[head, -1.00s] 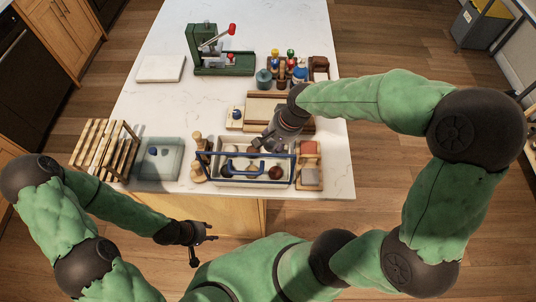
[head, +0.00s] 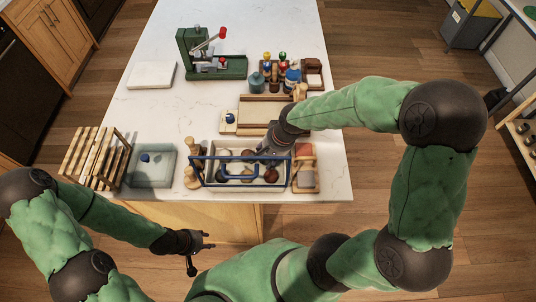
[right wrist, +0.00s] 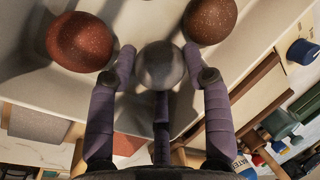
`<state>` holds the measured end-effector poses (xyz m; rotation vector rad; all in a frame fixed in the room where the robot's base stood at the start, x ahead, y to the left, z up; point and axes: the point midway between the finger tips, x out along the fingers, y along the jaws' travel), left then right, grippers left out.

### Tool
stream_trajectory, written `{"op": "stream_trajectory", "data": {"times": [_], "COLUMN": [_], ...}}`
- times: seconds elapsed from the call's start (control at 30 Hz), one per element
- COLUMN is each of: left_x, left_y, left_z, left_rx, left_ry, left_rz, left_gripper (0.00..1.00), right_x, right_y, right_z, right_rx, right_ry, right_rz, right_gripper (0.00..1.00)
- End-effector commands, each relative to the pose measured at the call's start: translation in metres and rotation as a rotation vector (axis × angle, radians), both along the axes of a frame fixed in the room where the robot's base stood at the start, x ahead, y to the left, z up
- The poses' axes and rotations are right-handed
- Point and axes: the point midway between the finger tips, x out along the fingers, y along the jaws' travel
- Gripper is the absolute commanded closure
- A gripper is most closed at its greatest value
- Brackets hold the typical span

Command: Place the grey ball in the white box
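The grey ball (right wrist: 160,66) is between the fingertips of my right gripper (right wrist: 160,62) in the right wrist view, with both fingers against its sides. In the head view my right gripper (head: 270,150) points down into the white box (head: 205,176), which has blue rails and a blue handle. A reddish speckled ball (right wrist: 80,42) and a brown ball (right wrist: 210,20) lie on either side of the grey ball. My left gripper (head: 205,243) hangs in front of the counter, apart from everything, with its fingers apart.
Wooden pegs (head: 191,165) stand left of the box and a wooden block piece (head: 305,165) right of it. A glassy tub (head: 150,175) and slatted rack (head: 95,157) are further left. A green press (head: 215,66) and bottles (head: 285,75) stand behind. The counter's centre left is clear.

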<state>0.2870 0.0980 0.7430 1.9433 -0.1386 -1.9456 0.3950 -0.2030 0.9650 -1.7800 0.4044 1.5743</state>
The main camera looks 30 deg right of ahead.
Motion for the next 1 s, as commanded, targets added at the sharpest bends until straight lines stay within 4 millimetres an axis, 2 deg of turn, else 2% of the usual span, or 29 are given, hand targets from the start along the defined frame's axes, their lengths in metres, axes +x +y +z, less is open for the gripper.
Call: {"op": "stream_trajectory", "data": {"times": [0.3, 0.43, 0.57, 0.8, 1.0], "left_x": [0.000, 0.000, 0.000, 0.000, 0.000], "left_y": [0.000, 0.000, 0.000, 0.000, 0.000], "left_z": [0.001, 0.004, 0.009, 0.021, 0.027], "left_rx": [0.000, 0.000, 0.000, 0.000, 0.000], "left_ry": [0.000, 0.000, 0.000, 0.000, 0.000], "left_rz": [0.000, 0.000, 0.000, 0.000, 0.000], "left_gripper": [0.60, 0.60, 0.60, 0.60, 0.60], "right_x": [0.000, 0.000, -0.004, -0.014, -0.021], "right_y": [0.000, -0.001, -0.006, -0.016, -0.023], "right_z": [0.001, 0.009, 0.028, 0.075, 0.104], "right_rx": [0.000, 0.000, -0.001, -0.001, 0.000], "right_ry": [0.000, -0.002, -0.004, -0.004, -0.003], "right_rz": [0.000, -0.002, -0.002, -0.002, -0.001], "right_gripper": [0.44, 0.44, 0.44, 0.44, 0.44]}}
